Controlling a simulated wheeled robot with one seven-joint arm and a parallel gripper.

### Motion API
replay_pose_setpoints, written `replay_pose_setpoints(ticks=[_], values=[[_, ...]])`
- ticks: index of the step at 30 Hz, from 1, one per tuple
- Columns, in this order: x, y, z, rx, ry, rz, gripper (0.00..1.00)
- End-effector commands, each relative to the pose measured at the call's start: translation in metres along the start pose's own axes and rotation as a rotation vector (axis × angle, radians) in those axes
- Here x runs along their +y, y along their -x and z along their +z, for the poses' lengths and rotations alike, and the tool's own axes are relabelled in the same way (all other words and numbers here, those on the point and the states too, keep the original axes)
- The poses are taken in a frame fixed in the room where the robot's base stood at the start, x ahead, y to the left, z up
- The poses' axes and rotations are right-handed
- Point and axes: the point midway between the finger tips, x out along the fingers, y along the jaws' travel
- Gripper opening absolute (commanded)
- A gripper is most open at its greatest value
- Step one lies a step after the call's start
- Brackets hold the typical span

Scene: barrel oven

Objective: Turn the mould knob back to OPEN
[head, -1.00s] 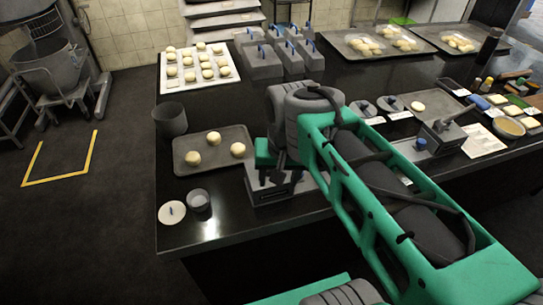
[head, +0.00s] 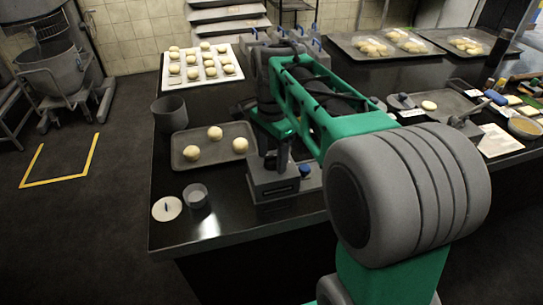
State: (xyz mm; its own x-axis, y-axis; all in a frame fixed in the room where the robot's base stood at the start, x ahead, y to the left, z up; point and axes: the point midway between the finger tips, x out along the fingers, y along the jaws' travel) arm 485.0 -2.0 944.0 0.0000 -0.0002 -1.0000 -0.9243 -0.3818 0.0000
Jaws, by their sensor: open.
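A grey box-shaped mould (head: 272,196) stands near the front edge of the dark counter, with a dark slot in its front face. A blue knob (head: 305,171) shows at its right side; its pointing direction and any OPEN mark are too small to read. My gripper (head: 277,165) points down over the top of the mould, left of the blue knob. Its jaws are open with nothing visibly held. Whether the fingers touch the mould cannot be told. My arm hides part of the counter behind it.
A tray with dough balls (head: 190,160), a grey bin (head: 170,113), a small cup (head: 196,196) and a white disc (head: 166,208) are to the left. Lidded boxes (head: 310,45) stand behind. Trays and small items crowd the right.

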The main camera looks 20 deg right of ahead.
Motion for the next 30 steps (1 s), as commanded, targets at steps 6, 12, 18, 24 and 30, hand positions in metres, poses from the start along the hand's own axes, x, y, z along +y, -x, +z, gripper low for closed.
replay_pose_setpoints(ticks=[6,12,18,24,30], values=[[0.0000,0.0002,0.0001,0.000,0.001,0.000,0.55],[0.0000,0.0003,0.0001,0.000,0.001,0.000,0.39],[0.0001,0.0004,0.0001,0.000,0.001,0.000,0.23],[0.0001,0.0004,0.0000,0.000,0.001,0.000,0.06],[0.0002,0.0005,0.0000,0.000,0.002,0.000,0.00]])
